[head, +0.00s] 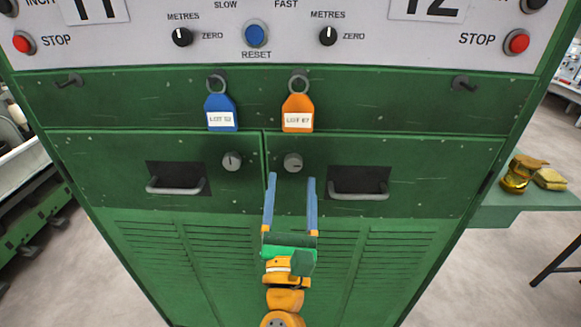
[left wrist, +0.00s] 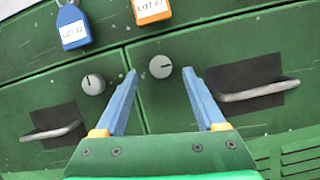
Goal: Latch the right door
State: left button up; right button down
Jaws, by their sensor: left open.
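The right door (head: 420,185) is a green panel with louvres, and it looks flush with the cabinet front. Its round grey latch knob (head: 293,162) is near its inner top corner, with its mark lying about sideways. The knob also shows in the left wrist view (left wrist: 160,67). My left gripper (head: 291,178) is open, its two blue fingers pointing at the right door just below the knob. In the left wrist view the knob appears between the fingertips (left wrist: 159,73), and contact cannot be told. My right gripper is not in view.
The left door (head: 120,185) has its own knob (head: 231,161), its mark upright. Each door has a recessed pull handle, the right one (head: 358,195) right of my gripper. A blue tag (head: 221,112) and an orange tag (head: 297,113) hang above. A bench (head: 500,205) stands right.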

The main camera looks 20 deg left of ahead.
aim_at(293, 167)
pick_arm(q)
jog(key=p+x, duration=0.1)
jog(key=x, duration=0.3)
jog(key=shift+f, duration=0.1)
grip_shut()
dwell(1.3)
